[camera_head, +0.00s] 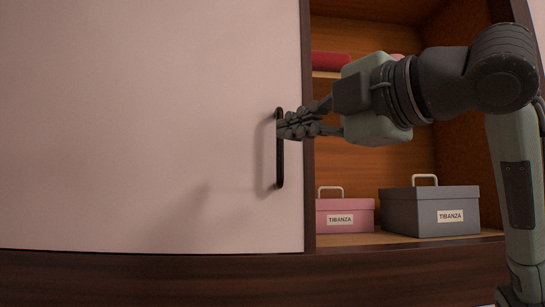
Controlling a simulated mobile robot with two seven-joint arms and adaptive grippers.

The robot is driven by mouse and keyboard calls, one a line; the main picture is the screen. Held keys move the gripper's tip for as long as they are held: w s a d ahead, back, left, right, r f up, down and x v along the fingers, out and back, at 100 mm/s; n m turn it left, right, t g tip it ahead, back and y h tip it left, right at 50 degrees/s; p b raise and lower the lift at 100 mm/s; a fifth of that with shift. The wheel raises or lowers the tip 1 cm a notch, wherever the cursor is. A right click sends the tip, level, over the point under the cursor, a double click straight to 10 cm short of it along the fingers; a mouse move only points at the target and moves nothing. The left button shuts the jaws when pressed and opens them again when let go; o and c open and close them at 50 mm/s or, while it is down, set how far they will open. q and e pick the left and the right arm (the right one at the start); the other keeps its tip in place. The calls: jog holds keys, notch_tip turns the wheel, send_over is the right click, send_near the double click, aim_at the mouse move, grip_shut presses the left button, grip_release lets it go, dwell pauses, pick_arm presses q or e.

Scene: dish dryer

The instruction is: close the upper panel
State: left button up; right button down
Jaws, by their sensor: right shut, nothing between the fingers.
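The upper panel (150,130) is a large pale sliding door with a dark vertical edge, filling the left of the head view. Its black vertical bar handle (280,165) sits near that right edge. My right gripper (284,126) comes in from the right, its shut fingertips at the upper part of the handle. They overlap the handle in the picture; I cannot tell whether they touch it. To the right of the panel the cabinet is open. My left gripper is not in view.
Inside the open part, a pink box (345,217) and a grey box (430,212) stand on the bottom shelf. A red item (330,61) lies on an upper shelf, partly behind my arm. The cabinet's dark lower frame (150,278) runs along the bottom.

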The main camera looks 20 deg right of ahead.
aim_at(278, 140)
jog(key=x, duration=1)
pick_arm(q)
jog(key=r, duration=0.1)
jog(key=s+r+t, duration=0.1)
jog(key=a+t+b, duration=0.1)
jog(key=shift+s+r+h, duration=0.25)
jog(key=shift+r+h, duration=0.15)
pick_arm(e)
jog(key=d, duration=0.4)
jog(key=shift+s, duration=0.15)
jog(key=shift+d, duration=0.1)
